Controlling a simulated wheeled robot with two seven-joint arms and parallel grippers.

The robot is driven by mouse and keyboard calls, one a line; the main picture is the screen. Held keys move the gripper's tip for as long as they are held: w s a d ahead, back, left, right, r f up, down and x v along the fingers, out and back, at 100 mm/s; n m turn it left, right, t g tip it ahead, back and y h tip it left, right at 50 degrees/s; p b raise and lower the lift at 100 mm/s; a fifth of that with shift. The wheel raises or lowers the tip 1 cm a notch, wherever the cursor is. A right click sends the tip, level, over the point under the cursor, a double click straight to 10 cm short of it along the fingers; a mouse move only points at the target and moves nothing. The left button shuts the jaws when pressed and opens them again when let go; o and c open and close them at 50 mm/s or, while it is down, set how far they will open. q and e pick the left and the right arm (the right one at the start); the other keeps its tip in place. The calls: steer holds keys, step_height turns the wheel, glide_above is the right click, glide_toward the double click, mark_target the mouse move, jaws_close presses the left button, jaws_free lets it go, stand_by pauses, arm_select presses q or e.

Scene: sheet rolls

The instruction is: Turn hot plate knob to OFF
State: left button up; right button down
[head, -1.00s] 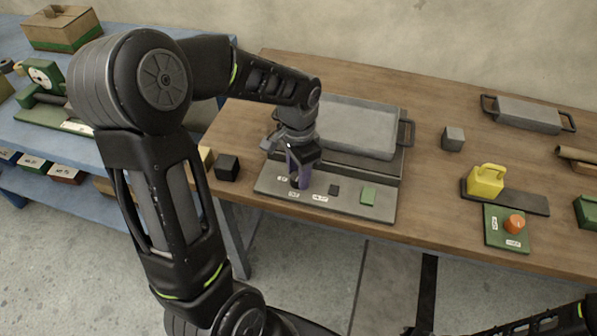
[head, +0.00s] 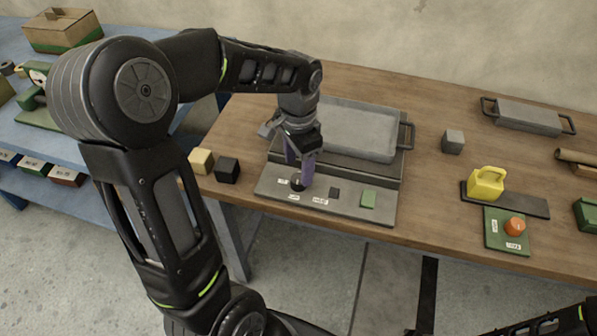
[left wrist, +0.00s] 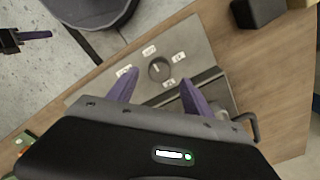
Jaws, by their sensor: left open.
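The hot plate (head: 328,205) is a grey panel with a pan on its back part, on the wooden table. Its dark round knob (head: 297,184) is at the left of the panel; in the left wrist view the knob (left wrist: 159,69) shows a pale pointer line, with small white labels around it that are too small to read. My left gripper (head: 299,178) is over the knob, pointing down. Its two purple fingers are apart in the left wrist view (left wrist: 157,88), with the knob ahead of the gap. It holds nothing.
A grey pan (head: 360,130) sits behind the panel. A black cube (head: 227,170) and a tan cube (head: 201,161) are to the left.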

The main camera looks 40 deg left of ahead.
mark_target(298, 178)
arm_select(q)
steer(key=shift+r, duration=1.8)
